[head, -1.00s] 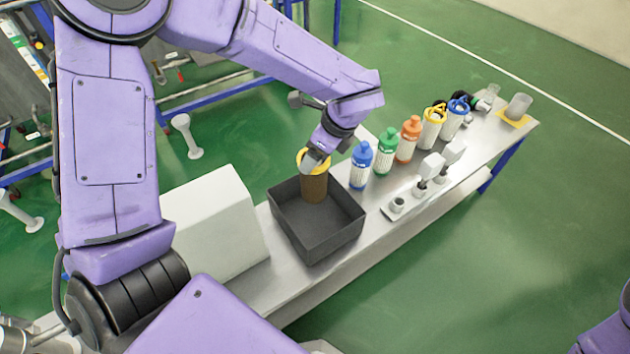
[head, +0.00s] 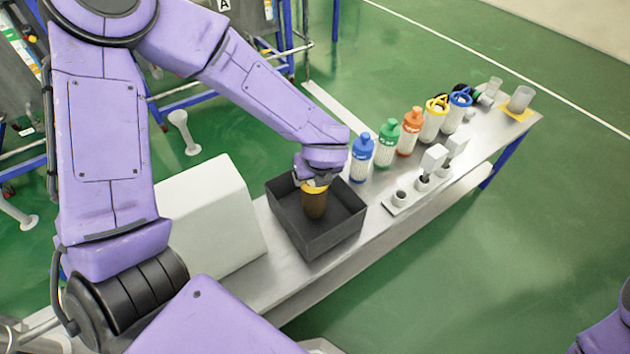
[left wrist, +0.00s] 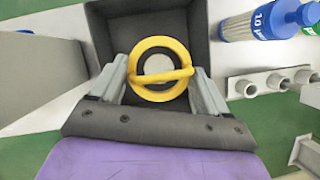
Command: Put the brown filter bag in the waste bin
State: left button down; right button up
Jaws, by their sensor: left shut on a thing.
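The brown filter bag (head: 315,206) is upright with its lower part inside the dark grey waste bin (head: 345,235). Its yellow ring and handle show from above in the left wrist view (left wrist: 160,45). My left gripper (head: 315,179) points down over the bin and is shut on the yellow top of the bag; in the left wrist view its fingers (left wrist: 161,78) stand on either side of the ring. Whether the bag's bottom touches the bin floor I cannot tell. My right gripper is out of view.
A white box (head: 212,215) stands left of the bin on the steel bench (head: 400,222). Blue (head: 362,160), green (head: 387,145) and orange (head: 411,132) capped bottles stand to its right. Two yellow- and blue-topped white filters (head: 445,118) stand beyond. A small fitting rack (head: 400,200) lies near the front edge.

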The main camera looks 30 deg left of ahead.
pick_arm(q)
notch_tip(320, 180, down, 2)
jog(key=shift+w+f, duration=0.1)
jog(key=shift+f+b, duration=0.15)
jog(key=shift+b, duration=0.2)
grip_release()
jog(key=shift+d+r+p, duration=0.1)
jog(key=shift+r+p, duration=0.25)
jog(key=shift+r, duration=0.1)
jog(key=p+v, duration=0.2)
jog(key=v, duration=0.9)
jog(key=shift+s+r, duration=0.2)
